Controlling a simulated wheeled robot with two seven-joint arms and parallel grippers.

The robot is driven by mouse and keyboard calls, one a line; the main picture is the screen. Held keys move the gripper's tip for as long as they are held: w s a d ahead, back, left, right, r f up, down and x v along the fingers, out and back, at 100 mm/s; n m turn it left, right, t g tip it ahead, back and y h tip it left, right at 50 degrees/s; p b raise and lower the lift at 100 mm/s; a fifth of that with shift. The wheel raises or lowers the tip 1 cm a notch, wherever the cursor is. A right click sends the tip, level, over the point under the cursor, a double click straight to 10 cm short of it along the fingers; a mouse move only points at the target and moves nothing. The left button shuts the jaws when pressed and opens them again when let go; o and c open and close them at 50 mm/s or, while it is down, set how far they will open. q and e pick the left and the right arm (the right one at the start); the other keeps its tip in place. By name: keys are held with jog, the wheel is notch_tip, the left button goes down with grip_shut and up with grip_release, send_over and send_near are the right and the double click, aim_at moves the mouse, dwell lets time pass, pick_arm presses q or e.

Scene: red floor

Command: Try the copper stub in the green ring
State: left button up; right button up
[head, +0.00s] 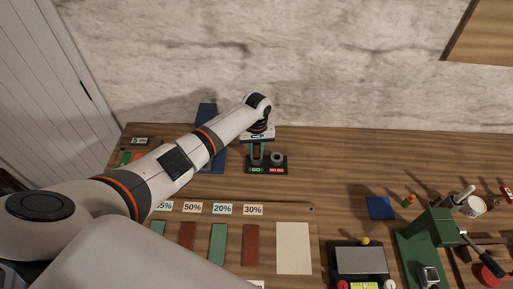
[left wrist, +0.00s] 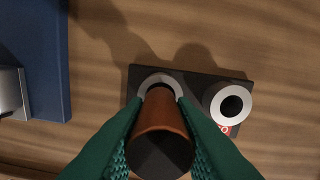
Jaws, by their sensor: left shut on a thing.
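My left gripper (head: 258,150) (left wrist: 160,104) is shut on the copper stub (left wrist: 161,122), with its green fingers on both sides. The stub points down at the left ring (left wrist: 147,81) of a dark two-ring block (head: 267,162). In the head view this ring's side bears the green GO label (head: 257,170). The stub covers the ring's middle, so I cannot tell whether its tip is inside or just above. The other ring (head: 277,158), with the red NO GO label, is empty; its dark hole shows in the left wrist view (left wrist: 231,104). My right gripper is not in view.
A board with percent labels and coloured strips (head: 218,245) is in front. A scale (head: 360,262) and a green press (head: 430,235) stand at the right. The wood right of the block is clear.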

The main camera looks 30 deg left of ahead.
pick_arm(q)
jog(key=shift+r+p, duration=1.2)
jog(key=shift+r, duration=1.3)
